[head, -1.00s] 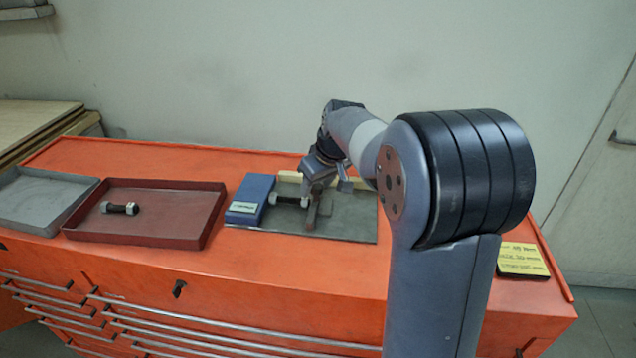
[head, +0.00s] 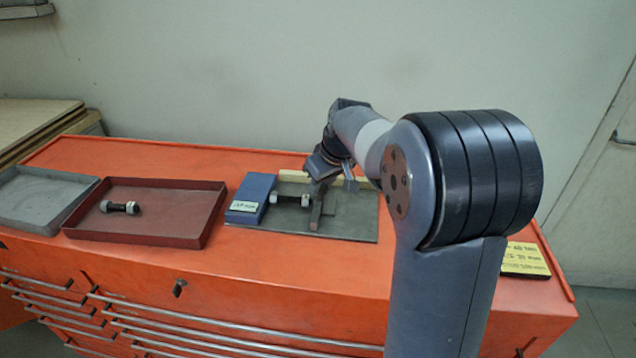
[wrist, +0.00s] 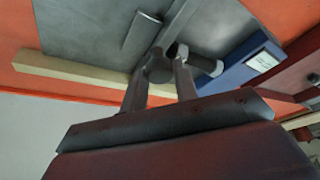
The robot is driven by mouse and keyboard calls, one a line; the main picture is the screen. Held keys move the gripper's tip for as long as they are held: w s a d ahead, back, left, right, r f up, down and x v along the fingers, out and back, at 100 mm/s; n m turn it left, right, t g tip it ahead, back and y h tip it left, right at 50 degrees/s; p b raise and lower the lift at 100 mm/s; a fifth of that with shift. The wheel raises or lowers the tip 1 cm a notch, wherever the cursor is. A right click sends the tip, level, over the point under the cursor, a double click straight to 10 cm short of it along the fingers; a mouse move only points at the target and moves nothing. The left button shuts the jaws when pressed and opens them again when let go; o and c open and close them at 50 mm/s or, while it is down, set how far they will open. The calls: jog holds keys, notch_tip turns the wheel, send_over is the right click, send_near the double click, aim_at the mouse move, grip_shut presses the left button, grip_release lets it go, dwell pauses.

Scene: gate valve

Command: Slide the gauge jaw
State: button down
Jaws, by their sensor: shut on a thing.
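The gauge is a grey plate (head: 352,226) with a blue block (head: 250,198) fixed at its left. The sliding jaw (head: 316,211), a dark brownish bar, stands on the plate to the right of the block. A bolt (head: 290,200) lies between block and jaw; in the wrist view its dark and pale end (wrist: 198,61) is close beside the jaw, and I cannot tell if they touch. My gripper (wrist: 160,72) is over the jaw, its two fingers shut on the jaw's round knob (wrist: 158,68). In the head view the fingertips are partly hidden.
A pale strip (wrist: 80,72) runs along the plate's back edge. A dark red tray (head: 150,228) with another bolt (head: 119,207) and a grey tray (head: 38,205) stand at left. A yellow note (head: 524,259) lies at right. The orange cabinet top (head: 270,260) is clear in front.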

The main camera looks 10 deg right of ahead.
jog(key=s+d, duration=0.1)
jog(key=d, duration=0.1)
jog(key=s+d, duration=0.1)
jog(key=d, duration=0.1)
jog(key=s+d+b, duration=0.1)
jog(key=d, duration=0.2)
jog(key=c, duration=1.1)
grip_release()
jog(key=shift+d, duration=0.15)
jog(key=shift+r, duration=0.1)
jog(key=v, duration=1)
jog(key=shift+s+r, duration=0.2)
jog(key=shift+r, duration=0.05)
